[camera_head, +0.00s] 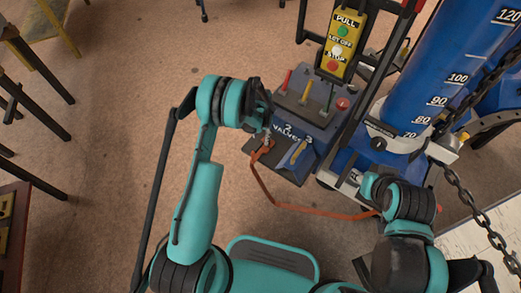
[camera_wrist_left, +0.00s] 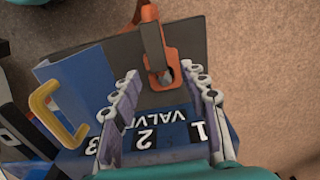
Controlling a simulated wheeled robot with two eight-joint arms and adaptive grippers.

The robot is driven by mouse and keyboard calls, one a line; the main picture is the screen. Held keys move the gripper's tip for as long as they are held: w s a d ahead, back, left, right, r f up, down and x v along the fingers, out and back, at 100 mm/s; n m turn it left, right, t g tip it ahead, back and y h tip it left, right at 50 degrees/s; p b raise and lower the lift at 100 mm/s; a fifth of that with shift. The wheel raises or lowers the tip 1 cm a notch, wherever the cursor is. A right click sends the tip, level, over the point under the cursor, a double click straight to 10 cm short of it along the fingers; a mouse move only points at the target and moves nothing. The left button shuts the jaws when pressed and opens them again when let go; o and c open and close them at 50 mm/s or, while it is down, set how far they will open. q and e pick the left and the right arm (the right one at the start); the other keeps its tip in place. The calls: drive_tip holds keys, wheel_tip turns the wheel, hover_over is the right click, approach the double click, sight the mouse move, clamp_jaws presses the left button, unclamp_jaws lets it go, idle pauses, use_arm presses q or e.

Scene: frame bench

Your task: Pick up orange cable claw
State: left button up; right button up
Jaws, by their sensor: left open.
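The orange cable claw (camera_wrist_left: 157,45) lies on a dark flat plate (camera_wrist_left: 110,52) at the edge of the valve box, in the upper middle of the left wrist view. In the head view the claw (camera_head: 262,152) shows small, with its orange cable running down and right. My left gripper (camera_wrist_left: 162,80) is open and empty, its two fingers spread to either side of the claw's near end. In the head view my left gripper (camera_head: 266,134) is just above the claw, partly hidden by its own wrist. My right arm is at the lower right; its gripper fingers do not show.
A yellow button pendant (camera_head: 343,45), a blue cylinder (camera_head: 440,70) and a chain (camera_head: 490,235) stand to the right. Open brown floor (camera_head: 110,120) lies left.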

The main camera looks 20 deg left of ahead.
sight(260, 142)
use_arm(q)
drive_tip(key=f+b, duration=0.2)
drive_tip(key=f, duration=0.3)
drive_tip(key=shift+s+a+f+b, duration=0.1)
drive_tip(key=shift+s+b, duration=0.25)
drive_tip(key=shift+b, duration=0.05)
clamp_jaws()
